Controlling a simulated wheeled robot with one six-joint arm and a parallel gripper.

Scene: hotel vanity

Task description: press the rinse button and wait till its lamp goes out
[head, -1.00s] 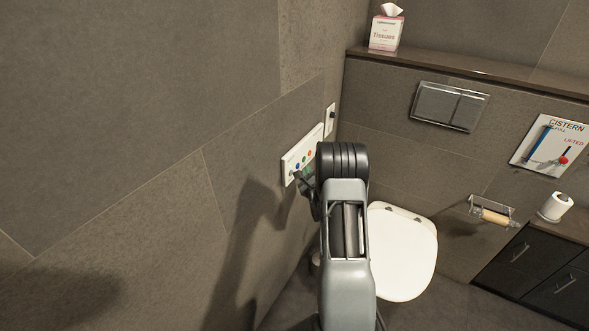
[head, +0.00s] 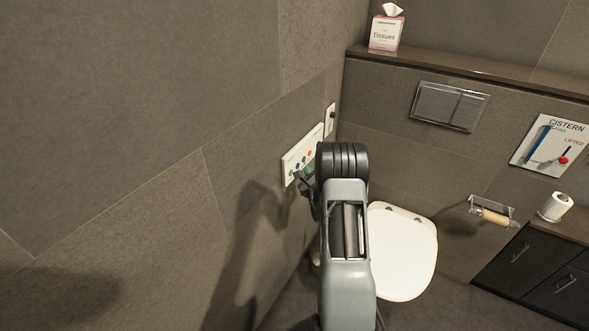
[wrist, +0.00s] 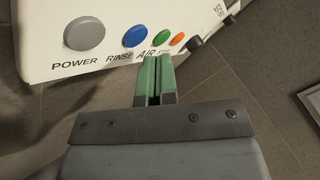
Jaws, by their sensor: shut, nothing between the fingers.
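The white control panel (head: 290,168) is on the left wall, partly hidden behind my arm. In the wrist view the panel (wrist: 55,13) shows a large grey POWER button (wrist: 84,34), the blue RINSE button (wrist: 135,36), a green AIR button (wrist: 158,40) and an orange button (wrist: 177,39). My gripper (wrist: 154,58) is shut and empty. Its green fingertips are just below the green button in the picture, to the right of the rinse button, over part of the labels. I cannot tell whether they touch the panel. I cannot make out a lit rinse lamp.
Two black knobs (wrist: 195,46) stick out near the panel's lower edge. A smaller white wall plate (head: 330,118) is beyond the panel. The toilet (head: 404,255) is to the right of my arm. A flush plate (head: 450,106) and a cistern sign (head: 532,150) are on the back wall.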

